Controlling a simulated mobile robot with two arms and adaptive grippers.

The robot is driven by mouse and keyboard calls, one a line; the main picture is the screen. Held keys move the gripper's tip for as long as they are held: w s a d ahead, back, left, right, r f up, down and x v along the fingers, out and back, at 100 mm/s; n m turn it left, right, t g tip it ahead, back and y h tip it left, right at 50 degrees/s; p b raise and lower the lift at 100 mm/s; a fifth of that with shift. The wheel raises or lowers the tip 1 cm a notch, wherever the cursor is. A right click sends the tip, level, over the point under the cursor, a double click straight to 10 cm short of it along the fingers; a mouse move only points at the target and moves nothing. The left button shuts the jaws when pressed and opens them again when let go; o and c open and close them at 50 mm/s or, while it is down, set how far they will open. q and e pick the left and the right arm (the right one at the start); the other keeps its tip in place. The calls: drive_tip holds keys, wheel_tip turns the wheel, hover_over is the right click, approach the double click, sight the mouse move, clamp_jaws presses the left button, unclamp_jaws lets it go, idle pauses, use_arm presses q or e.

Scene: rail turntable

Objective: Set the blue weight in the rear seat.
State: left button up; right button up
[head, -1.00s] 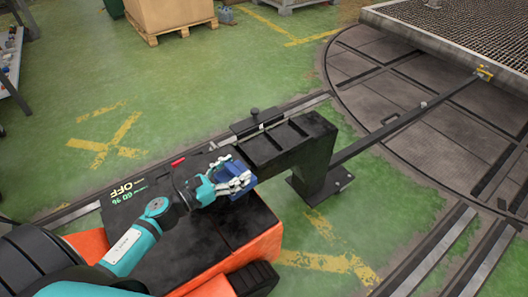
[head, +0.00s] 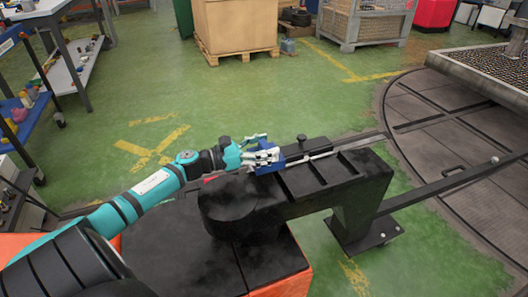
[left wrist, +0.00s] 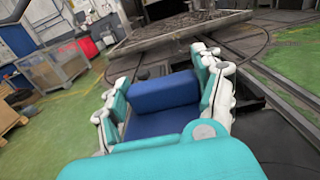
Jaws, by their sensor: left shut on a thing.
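My left gripper (head: 262,157) is shut on the blue weight (head: 281,156) and holds it over the left end of the black beam (head: 325,197), beside the row of recesses in its top. In the left wrist view the blue weight (left wrist: 165,96) lies between the two white-and-teal fingers of the left gripper (left wrist: 163,82). Shallow recesses, divided by ribs, show along the beam top to the right of the weight. The spot directly under the weight is hidden, and I cannot tell whether the weight touches the beam. My right gripper is not in view.
A black knob (head: 302,139) stands at the beam's far edge, just right of the weight. A long bar (head: 440,186) runs from the beam toward the turntable (head: 450,125). Shelves (head: 75,65) stand at the left. A pallet box (head: 235,28) is at the back. Green floor between is clear.

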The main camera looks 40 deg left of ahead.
use_arm(q)
drive_tip(key=w+d, duration=0.1)
drive_tip(key=d, duration=0.2)
drive_tip(key=w+d, duration=0.2)
drive_tip(key=d, duration=0.1)
drive_tip(key=w+d, duration=0.2)
drive_tip(key=d, duration=0.2)
drive_tip(key=shift+w+f, duration=0.1)
drive_tip(key=shift+f, duration=0.25)
drive_tip(key=shift+f+b, duration=0.35)
drive_tip(key=shift+f, duration=1.4)
drive_tip(key=o, duration=1.8)
drive_tip(key=shift+f, duration=0.15)
drive_tip(key=shift+s, duration=0.2)
drive_tip(key=v, duration=1.1)
drive_tip(key=shift+s+a, duration=0.25)
drive_tip(key=shift+s, duration=0.1)
